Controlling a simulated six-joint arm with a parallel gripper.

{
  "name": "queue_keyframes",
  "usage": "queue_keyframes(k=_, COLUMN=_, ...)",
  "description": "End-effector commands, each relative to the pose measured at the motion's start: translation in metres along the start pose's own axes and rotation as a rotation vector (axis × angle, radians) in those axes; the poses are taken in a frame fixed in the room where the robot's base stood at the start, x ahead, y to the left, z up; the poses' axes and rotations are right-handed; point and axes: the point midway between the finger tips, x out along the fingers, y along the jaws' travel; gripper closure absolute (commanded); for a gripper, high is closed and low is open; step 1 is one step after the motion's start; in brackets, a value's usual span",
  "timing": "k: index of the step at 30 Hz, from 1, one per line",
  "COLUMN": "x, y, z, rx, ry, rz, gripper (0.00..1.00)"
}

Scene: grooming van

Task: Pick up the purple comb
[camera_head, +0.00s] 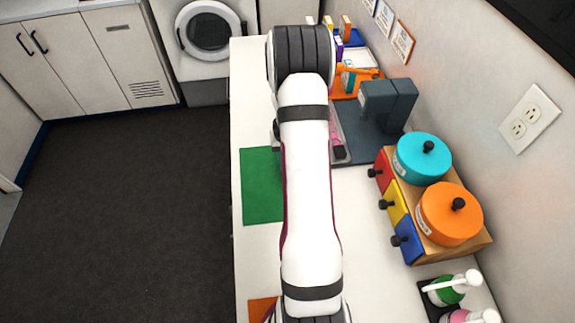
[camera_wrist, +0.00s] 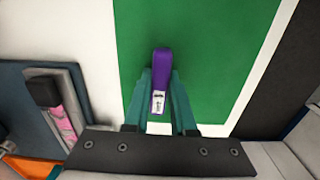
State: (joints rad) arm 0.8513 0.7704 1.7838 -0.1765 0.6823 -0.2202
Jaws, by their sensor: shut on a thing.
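In the wrist view my gripper (camera_wrist: 160,100) is shut on a purple object, which I take to be the purple comb (camera_wrist: 162,62). The comb shows as a narrow purple piece with a small white label, between the two teal fingers. Behind it is a green mat (camera_wrist: 215,40), which also shows in the head view (camera_head: 262,190). I cannot tell whether the comb touches the mat. In the head view my arm hides the comb and my gripper.
A dark grey device (camera_head: 388,103) stands right of my arm. A wooden drawer unit (camera_head: 470,243) carries a teal canister (camera_head: 422,160) and an orange canister (camera_head: 448,215). Pump bottles (camera_head: 452,288) stand at the lower right. An orange holder (camera_head: 355,82) is farther back. The counter's left edge drops to the floor.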

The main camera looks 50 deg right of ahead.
Motion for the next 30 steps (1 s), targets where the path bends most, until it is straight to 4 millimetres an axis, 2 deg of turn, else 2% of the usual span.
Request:
queue_keyframes(k=10, x=-0.005, y=0.000, z=0.000, rx=0.000, ry=0.001, rz=0.000, gripper=1.00)
queue_keyframes(k=14, x=-0.022, y=0.000, z=-0.001, rx=0.000, ry=0.003, rz=0.000, gripper=1.00)
queue_keyframes(k=17, x=-0.043, y=0.000, z=-0.001, rx=0.001, ry=0.005, rz=0.000, gripper=1.00)
queue_keyframes(k=30, x=-0.100, y=0.084, z=0.055, rx=0.005, ry=0.002, rz=0.000, gripper=1.00)
